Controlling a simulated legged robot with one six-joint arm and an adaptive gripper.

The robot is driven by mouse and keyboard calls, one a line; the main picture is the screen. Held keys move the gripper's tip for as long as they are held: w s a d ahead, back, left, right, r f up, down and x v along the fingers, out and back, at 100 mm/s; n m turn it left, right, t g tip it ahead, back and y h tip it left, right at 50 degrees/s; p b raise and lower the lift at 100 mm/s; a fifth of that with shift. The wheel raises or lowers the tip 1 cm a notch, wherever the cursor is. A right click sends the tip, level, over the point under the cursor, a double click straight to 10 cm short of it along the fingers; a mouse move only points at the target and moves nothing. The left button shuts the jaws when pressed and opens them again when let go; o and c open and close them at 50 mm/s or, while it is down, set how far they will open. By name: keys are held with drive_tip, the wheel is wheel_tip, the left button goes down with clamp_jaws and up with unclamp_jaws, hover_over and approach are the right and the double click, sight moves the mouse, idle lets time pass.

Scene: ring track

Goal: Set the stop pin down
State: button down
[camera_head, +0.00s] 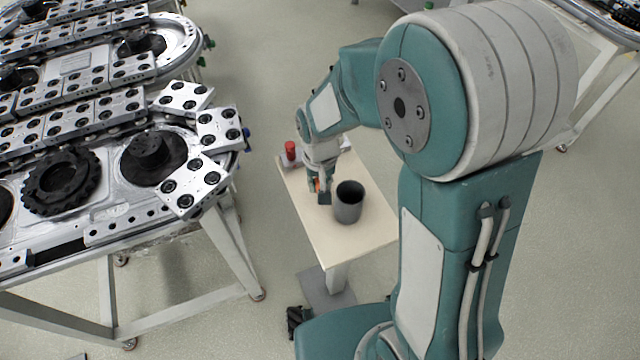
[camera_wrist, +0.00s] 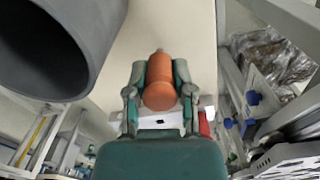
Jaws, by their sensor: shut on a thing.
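The stop pin, an orange cylinder with a narrower grey tip, is between my two fingers in the wrist view (camera_wrist: 160,84). My gripper (camera_wrist: 159,72) is shut on it, one finger on each side. In the head view my gripper (camera_head: 320,190) is low over the small table (camera_head: 365,240), just left of a dark grey cup (camera_head: 349,204), with a bit of orange showing between the fingers. The pin's tip points at the pale tabletop in the wrist view; I cannot tell whether it touches.
The cup's wall (camera_wrist: 50,45) fills the upper left of the wrist view. A red cylinder (camera_head: 291,151) stands at the table's far left corner. The track table (camera_head: 190,155) with plates is to the left. The table's front part is clear.

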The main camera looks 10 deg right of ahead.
drive_tip(key=shift+d+f, duration=0.15)
drive_tip(key=shift+f, duration=0.25)
drive_tip(key=shift+d, duration=0.65)
drive_tip(key=shift+f, duration=0.1)
drive_tip(key=shift+c, duration=2.4)
unclamp_jaws()
drive_tip(key=shift+a, duration=0.55)
drive_tip(key=shift+d, duration=0.2)
wheel_tip(320, 180, up, 12)
drive_tip(key=shift+r, duration=0.15)
drive_tip(key=s+d+r+t, duration=0.2)
drive_tip(key=s+d+r, duration=0.3)
drive_tip(key=s, duration=0.2)
drive_tip(key=s+d+r+t, duration=0.3)
drive_tip(key=s+d+r, duration=0.1)
drive_tip(key=s, duration=0.3)
drive_tip(key=shift+s+d+r+t, duration=0.3)
drive_tip(key=shift+d+r, duration=0.1)
drive_tip(key=shift+r, duration=0.05)
